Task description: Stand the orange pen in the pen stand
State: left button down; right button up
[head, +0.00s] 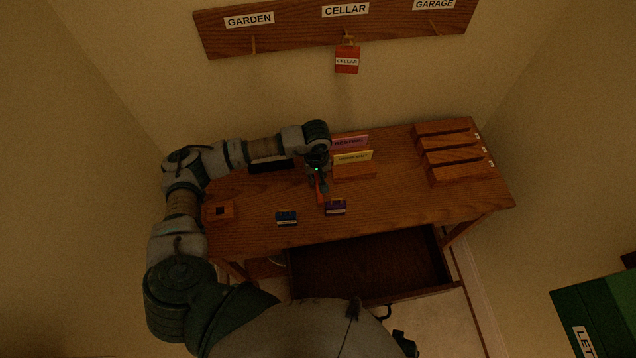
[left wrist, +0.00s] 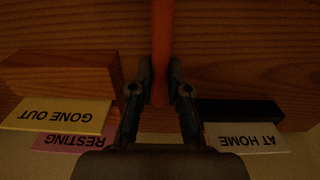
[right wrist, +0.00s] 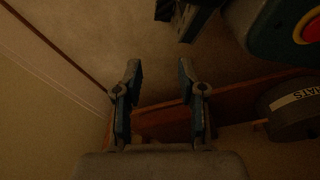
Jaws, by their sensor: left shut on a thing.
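The orange pen (head: 320,192) is held in my left gripper (head: 318,180) over the middle of the desk. In the left wrist view the orange pen (left wrist: 162,45) runs between the fingers of the left gripper (left wrist: 160,88), which are shut on it. Whether its lower end touches the desk, I cannot tell. The pen stand (head: 219,211), a small wooden block with a dark square opening, sits at the desk's left front, apart from the pen. My right gripper (right wrist: 159,75) is open and empty, low beside the desk.
The wooden desk (head: 390,205) has an open, empty-looking drawer (head: 370,268) at its front. A blue item (head: 286,218) and a purple item (head: 335,207) lie near the front edge. Sign holders (head: 352,157) stand behind, and slotted wooden trays (head: 452,155) at right.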

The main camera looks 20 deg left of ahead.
aim_at(316, 179)
pick_arm(q)
jog(key=f, duration=0.1)
jog(key=f+b, duration=0.1)
jog(key=f, duration=0.1)
jog(key=shift+s+a+f, duration=0.1)
jog(key=shift+a+f, duration=0.1)
jog(key=shift+a, duration=0.15)
jog(key=shift+d+f, duration=0.1)
jog(key=shift+d, duration=0.35)
pick_arm(e)
jog(key=w+r, duration=0.2)
jog(key=r, duration=0.1)
jog(key=shift+w+a, duration=0.1)
jog(key=shift+w, duration=0.15)
pick_arm(q)
jog(key=c, duration=1.1)
grip_release()
jog(key=shift+c, duration=0.2)
jog(key=shift+a, duration=0.25)
pick_arm(e)
jog(key=shift+a+r, duration=0.15)
jog(key=shift+w+a+r, duration=0.1)
